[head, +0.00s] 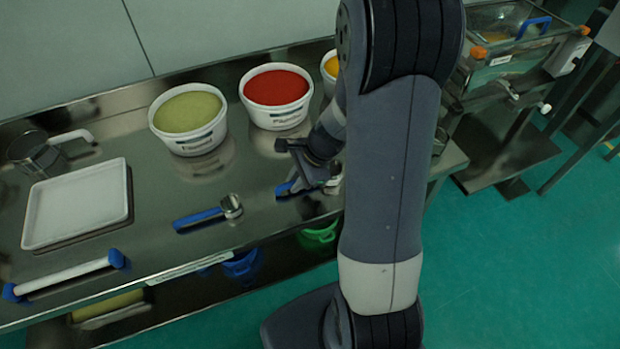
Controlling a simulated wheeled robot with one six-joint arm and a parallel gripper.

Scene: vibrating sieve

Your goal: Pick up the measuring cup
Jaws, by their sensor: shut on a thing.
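My gripper (299,184) is low over the steel table, to the right of the middle, and points down. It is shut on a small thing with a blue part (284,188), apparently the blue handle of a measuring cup. My wrist and arm hide most of it, and I cannot tell whether it touches the table. A similar small metal cup with a blue handle (206,217) lies on the table to the left of my gripper, apart from it.
Tubs of green powder (190,141), red powder (277,116) and yellow powder stand behind. A white tray (125,204), a white bar with blue ends (66,276) and a metal vessel with a white handle (30,150) are left. The sieve machine (510,58) is far right.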

